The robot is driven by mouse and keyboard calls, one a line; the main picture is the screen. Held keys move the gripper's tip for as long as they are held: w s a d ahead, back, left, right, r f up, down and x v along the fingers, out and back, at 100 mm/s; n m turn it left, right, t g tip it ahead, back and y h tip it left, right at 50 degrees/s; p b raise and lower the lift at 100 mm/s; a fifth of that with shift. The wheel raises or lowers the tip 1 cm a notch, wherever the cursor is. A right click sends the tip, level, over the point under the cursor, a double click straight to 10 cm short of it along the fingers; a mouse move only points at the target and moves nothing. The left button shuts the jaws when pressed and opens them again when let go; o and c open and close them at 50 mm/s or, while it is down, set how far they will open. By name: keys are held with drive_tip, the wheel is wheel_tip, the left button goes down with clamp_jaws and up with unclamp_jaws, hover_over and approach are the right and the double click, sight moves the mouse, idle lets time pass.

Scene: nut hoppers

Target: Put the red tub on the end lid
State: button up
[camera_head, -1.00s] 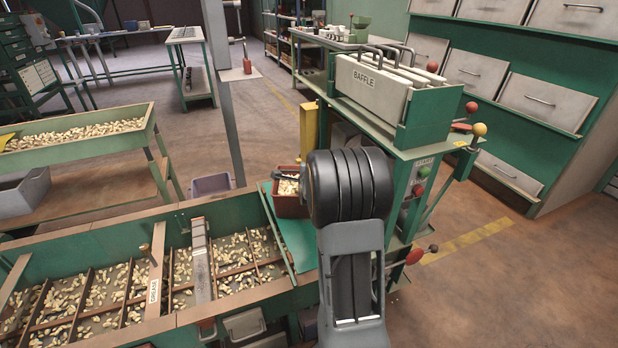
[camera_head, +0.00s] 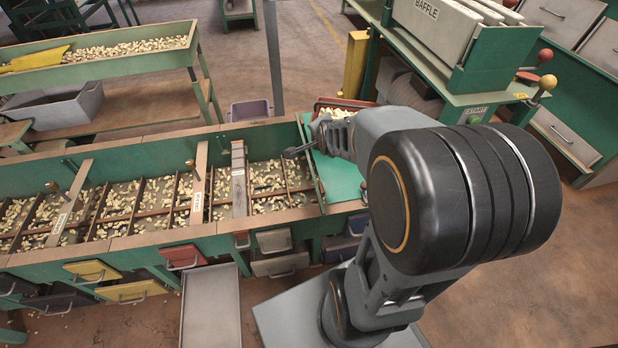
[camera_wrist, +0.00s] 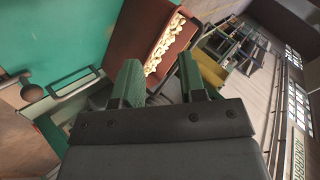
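The red tub (camera_head: 345,103) holds pale nuts and stands at the far end of the teal end lid (camera_head: 338,178), partly hidden behind my arm in the head view. I cannot tell whether its whole base rests on the lid. In the wrist view the tub (camera_wrist: 136,38) appears upright beyond my fingertips, beside the teal surface (camera_wrist: 60,35). My gripper (camera_wrist: 158,68) has its two green fingers apart, with nothing seen held between them.
The long green sorting trough (camera_head: 110,215) with nuts and dividers runs left from the lid. The baffle stand (camera_head: 440,45) is at right behind the tub. A yellow post (camera_head: 355,65) stands just behind it. A grey-purple bin (camera_head: 250,110) sits beyond the trough.

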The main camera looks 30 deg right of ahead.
drive_tip(key=s+a+n+g+y, duration=0.3)
drive_tip(key=s+a+n+g, duration=0.4)
drive_tip(key=s+a+n, duration=0.5)
drive_tip(key=shift+s+a+r+n, duration=0.25)
drive_tip(key=shift+s+n, duration=0.95)
drive_tip(key=shift+n, duration=0.6)
